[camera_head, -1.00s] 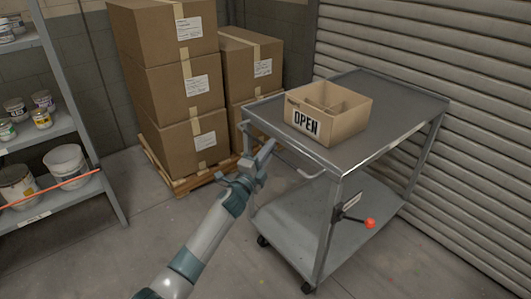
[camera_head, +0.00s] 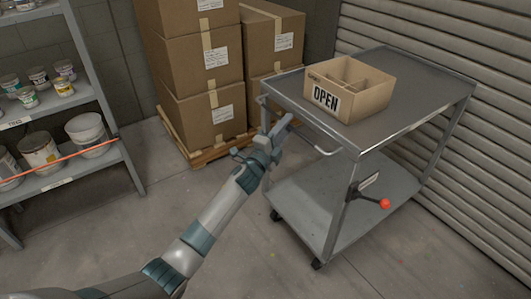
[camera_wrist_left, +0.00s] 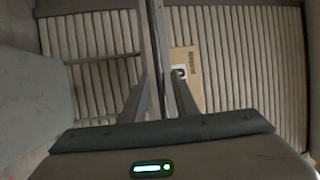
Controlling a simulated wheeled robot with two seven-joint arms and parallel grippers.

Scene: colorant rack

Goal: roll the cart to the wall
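The grey metal cart (camera_head: 420,115) has two shelves and stands right of centre in the head view, with its right side close to the ribbed shutter wall. Casters show under its near side. A bar handle (camera_head: 327,151) sticks out at its left end. My left gripper (camera_head: 289,121) is at this handle. In the left wrist view its two fingers (camera_wrist_left: 160,88) are apart, with a bar of the cart (camera_wrist_left: 158,45) running between them; I see no clear grip on it. A lever with a red knob (camera_head: 385,203) juts from the near leg. My right gripper is out of view.
A divided box (camera_head: 375,103) marked OPEN sits on the cart top. Stacked cartons (camera_head: 205,80) on a wooden pallet (camera_head: 213,150) stand behind and left of the cart. A shelf rack (camera_head: 105,100) with paint tubs is at left. The ribbed shutter wall (camera_head: 500,130) is at right. Foreground floor is clear.

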